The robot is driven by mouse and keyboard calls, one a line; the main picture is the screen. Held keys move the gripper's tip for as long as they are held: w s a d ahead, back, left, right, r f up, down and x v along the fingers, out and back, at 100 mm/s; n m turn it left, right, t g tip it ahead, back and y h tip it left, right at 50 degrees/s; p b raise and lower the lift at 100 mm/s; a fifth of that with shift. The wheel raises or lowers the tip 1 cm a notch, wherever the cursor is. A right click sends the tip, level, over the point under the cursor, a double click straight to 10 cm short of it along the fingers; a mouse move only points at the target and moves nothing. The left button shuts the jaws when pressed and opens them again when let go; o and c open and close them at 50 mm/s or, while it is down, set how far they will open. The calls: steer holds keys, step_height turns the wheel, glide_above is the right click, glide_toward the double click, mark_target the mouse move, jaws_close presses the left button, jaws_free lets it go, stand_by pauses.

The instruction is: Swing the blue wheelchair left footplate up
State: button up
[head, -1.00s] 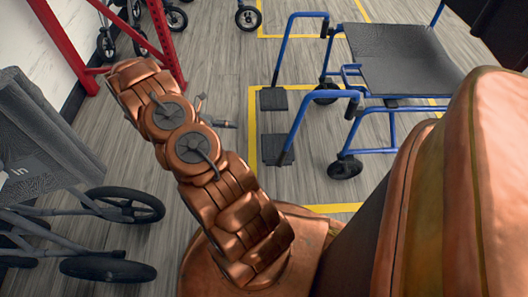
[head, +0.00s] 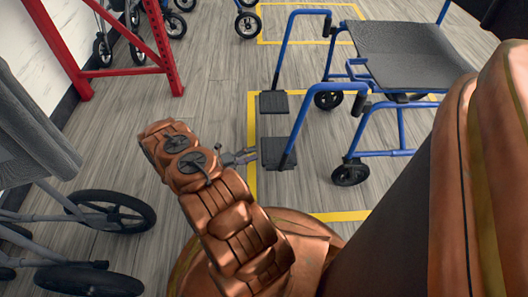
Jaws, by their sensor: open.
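The blue wheelchair (head: 413,58) stands at the right, facing left, with its two dark footplates low over the floor. The nearer one, on the chair's left side, is the left footplate (head: 278,153). It lies flat, folded down, at the foot of a blue hanger tube. The other footplate (head: 273,102) is also flat, farther back. My gripper (head: 252,155) is small and grey in the head view. It points right, with its open fingers at the left footplate's outer edge. I cannot tell whether they touch it or overlap its edge.
A grey wheelchair (head: 30,140) stands close at the left. A red metal frame (head: 105,72) and more wheeled chairs (head: 247,20) are at the back. Yellow floor lines (head: 252,190) box the blue chair. The floor (head: 205,105) left of the footplates is clear.

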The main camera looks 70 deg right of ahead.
mark_target(264, 148)
steer(key=shift+b+x, duration=1.05)
steer(key=shift+x, duration=1.85)
jaws_close()
